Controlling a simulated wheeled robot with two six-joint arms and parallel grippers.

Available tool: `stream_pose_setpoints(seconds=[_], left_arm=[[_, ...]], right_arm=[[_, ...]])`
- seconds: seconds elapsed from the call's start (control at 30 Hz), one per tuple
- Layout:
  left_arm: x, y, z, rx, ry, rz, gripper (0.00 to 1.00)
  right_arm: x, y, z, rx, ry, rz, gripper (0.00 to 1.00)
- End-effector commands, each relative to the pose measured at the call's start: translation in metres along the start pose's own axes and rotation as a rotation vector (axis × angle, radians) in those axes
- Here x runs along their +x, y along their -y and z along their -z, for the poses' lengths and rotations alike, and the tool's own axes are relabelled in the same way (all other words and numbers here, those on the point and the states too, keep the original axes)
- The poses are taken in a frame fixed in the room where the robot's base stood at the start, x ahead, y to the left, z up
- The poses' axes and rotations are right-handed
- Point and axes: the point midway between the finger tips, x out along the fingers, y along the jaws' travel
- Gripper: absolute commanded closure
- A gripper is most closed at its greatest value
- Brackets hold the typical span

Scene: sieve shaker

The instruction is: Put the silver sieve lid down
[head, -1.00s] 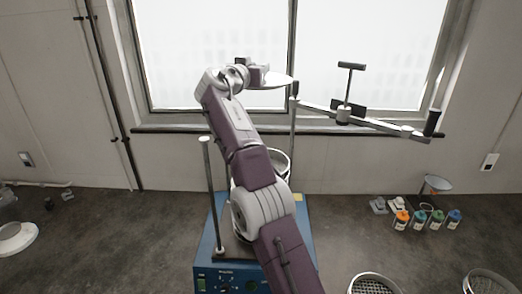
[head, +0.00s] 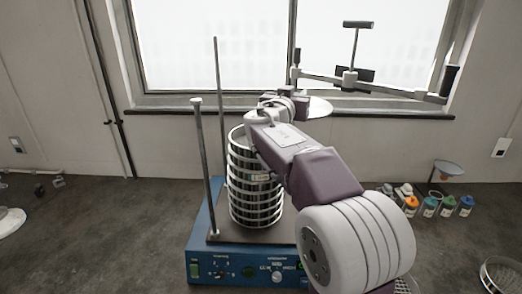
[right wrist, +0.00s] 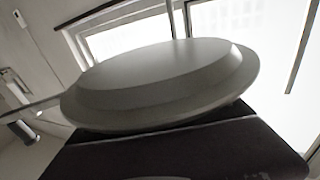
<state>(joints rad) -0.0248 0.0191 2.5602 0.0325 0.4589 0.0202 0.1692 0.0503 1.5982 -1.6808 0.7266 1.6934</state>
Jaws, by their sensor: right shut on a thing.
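The silver sieve lid (head: 321,107) is a thin pale disc in the head view, raised in front of the window, right of the sieve stack's top. My right gripper (head: 303,102) is shut on the lid's edge and holds it in the air. In the right wrist view the lid (right wrist: 160,80) fills the middle, with its domed face and rim clear and the dark gripper below it. The sieve stack (head: 256,190) stands upright on the blue shaker (head: 235,262), partly hidden behind my right arm. My left gripper is not in view.
Two upright rods (head: 203,165) stand on the shaker beside the stack. A clamp bar with handles (head: 390,87) extends right, above and behind the lid. The dark worktop at left is mostly clear.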

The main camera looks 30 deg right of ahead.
Motion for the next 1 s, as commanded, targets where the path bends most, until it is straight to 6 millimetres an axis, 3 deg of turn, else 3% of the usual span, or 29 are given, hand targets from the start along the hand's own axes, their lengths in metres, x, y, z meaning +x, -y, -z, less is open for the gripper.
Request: stream_pose_setpoints(seconds=[0.17,0.5,0.6,0.83,1.0], left_arm=[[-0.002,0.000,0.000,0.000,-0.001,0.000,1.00],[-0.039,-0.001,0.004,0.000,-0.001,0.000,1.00],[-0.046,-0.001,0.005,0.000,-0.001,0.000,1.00],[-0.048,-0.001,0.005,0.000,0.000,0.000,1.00],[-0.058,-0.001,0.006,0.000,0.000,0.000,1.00]], right_arm=[[0.002,0.003,-0.004,-0.005,0.004,-0.003,1.00],[0.019,0.089,-0.050,-0.009,0.006,0.000,1.00],[0.023,0.106,-0.061,-0.007,0.004,-0.001,1.00],[0.025,0.115,-0.073,-0.004,0.002,-0.004,1.00],[0.024,0.115,-0.100,-0.009,0.005,-0.002,1.00]])
